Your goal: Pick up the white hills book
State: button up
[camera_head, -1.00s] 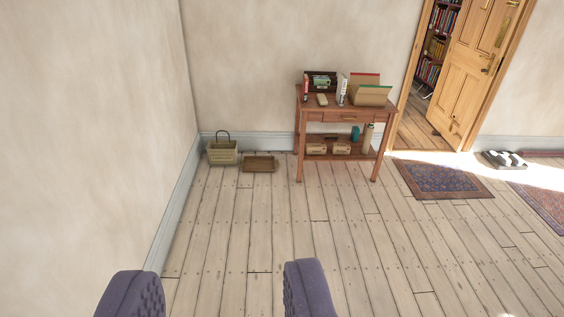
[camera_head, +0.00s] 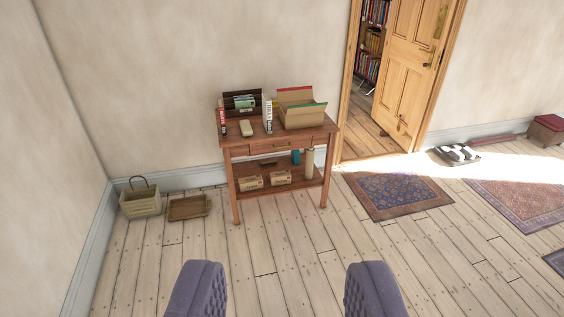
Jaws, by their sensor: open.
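A narrow white book-like thing (camera_head: 267,115) with dark lettering stands upright on the wooden table (camera_head: 283,133), towards its middle. Its lettering is too small to read, so I cannot tell if it is the hills book. My gripper (camera_head: 285,285) shows as two purple padded fingers at the bottom of the view. It is open and empty, well apart from the table, with bare floor between them.
On the table are a red item (camera_head: 221,121), a dark box (camera_head: 237,104) and an open cardboard box (camera_head: 303,114). A basket (camera_head: 141,202) and a tray (camera_head: 187,208) lie on the floor at left. A rug (camera_head: 395,195) lies at right near the open door (camera_head: 407,75).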

aim_at(267, 109)
jog(key=i, duration=2.6)
jog(key=i+u, duration=0.1)
jog(key=i, duration=0.4)
jog(key=i+l+u, duration=0.15)
jog(key=i, duration=0.3)
jog(key=i+l+u, duration=0.1)
jog(key=i, duration=0.35)
jog(key=i+l+u, duration=0.2)
jog(key=i+u, duration=0.15)
jog(key=i, duration=0.15)
jog(key=i+l+u, duration=0.35)
jog(key=i, duration=0.1)
